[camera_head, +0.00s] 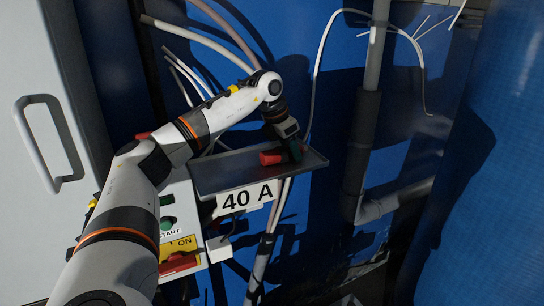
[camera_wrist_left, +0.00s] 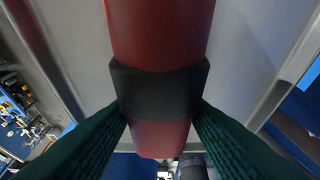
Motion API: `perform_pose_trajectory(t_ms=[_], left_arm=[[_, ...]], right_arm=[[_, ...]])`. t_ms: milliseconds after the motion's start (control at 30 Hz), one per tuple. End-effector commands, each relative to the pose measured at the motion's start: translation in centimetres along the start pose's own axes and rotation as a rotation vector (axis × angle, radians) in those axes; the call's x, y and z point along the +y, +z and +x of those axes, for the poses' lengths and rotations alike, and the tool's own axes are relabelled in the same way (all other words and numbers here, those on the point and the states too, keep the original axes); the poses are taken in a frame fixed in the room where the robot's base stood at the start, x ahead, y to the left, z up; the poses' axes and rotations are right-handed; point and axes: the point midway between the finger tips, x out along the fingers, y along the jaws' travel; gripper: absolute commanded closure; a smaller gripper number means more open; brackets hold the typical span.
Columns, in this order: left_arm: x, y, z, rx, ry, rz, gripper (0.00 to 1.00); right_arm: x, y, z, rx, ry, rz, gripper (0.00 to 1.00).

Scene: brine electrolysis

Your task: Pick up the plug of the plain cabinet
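A red plug (camera_head: 269,158) with a black band lies in a shallow grey tray (camera_head: 222,178) in the head view. In the left wrist view the plug (camera_wrist_left: 160,35) fills the upper middle, and the tray's grey floor (camera_wrist_left: 248,45) shows behind it. My left gripper (camera_head: 292,149) reaches down over the tray at the plug. In the left wrist view its two ribbed dark green fingers (camera_wrist_left: 160,106) press against both sides of the black band. The plug appears still low in the tray; any gap beneath it is hidden. My right gripper is not in view.
A control box (camera_head: 176,215) with START and ON markings stands left below. A pale cabinet door with a handle (camera_head: 50,143) is at left. Grey pipes (camera_head: 368,120) and loose cables run right and behind.

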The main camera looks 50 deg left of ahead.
Motion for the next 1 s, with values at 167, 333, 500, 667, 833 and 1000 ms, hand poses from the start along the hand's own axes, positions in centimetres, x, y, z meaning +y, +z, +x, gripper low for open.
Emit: perform_pose_trajectory(t_ms=[167, 333, 500, 667, 833, 1000], left_arm=[[0.0, 0.0, 0.0, 0.0, 0.0, 0.0, 0.86], [0.0, -0.1, -0.1, 0.001, 0.0, 0.0, 0.93], [0.0, -0.3, -0.6, 0.005, 0.0, 0.0, 0.93], [0.1, -1.4, -2.9, 0.008, 0.0, 0.001, 0.93], [0.0, -2.8, -6.2, 0.008, 0.0, 0.0, 0.93], [0.0, -3.7, -8.5, 0.004, 0.001, 0.001, 0.93]], right_arm=[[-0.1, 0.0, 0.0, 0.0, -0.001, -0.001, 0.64], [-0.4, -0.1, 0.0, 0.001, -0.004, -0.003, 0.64], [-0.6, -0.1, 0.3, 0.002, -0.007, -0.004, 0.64], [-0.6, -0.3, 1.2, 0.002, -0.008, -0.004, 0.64], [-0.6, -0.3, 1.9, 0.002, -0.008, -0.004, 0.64], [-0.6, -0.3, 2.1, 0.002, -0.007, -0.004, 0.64]])
